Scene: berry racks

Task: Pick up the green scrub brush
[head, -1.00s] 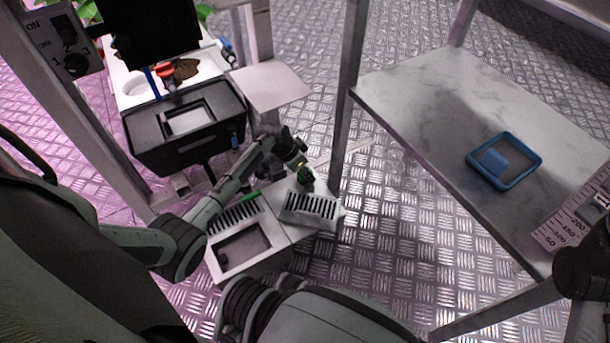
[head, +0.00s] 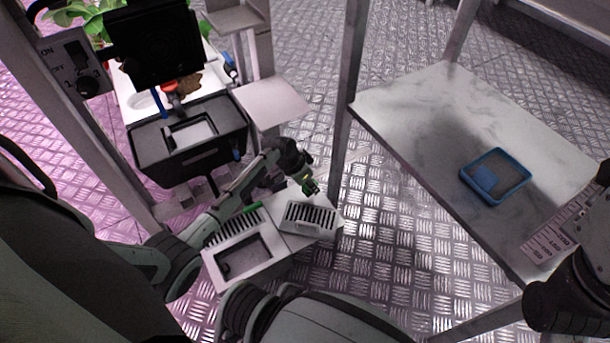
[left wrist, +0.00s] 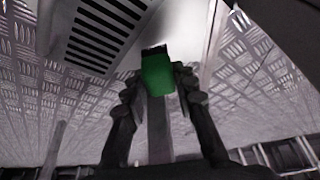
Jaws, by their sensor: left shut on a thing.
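My left gripper (head: 310,190) is shut on the green scrub brush (left wrist: 158,76). In the left wrist view the green block sits between the two fingers (left wrist: 157,88), with dark bristles showing at its far end. In the head view the brush is a small green patch (head: 311,184) at the end of my left arm, beside and seemingly above a white slotted box. The fingers hide part of it.
A white box with a slotted cover (head: 309,218) stands near the brush, beside another with an open recess (head: 240,262). A marble-topped table (head: 420,120) at right bears a blue tray (head: 521,184). A table post (head: 345,110) rises close to my left gripper.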

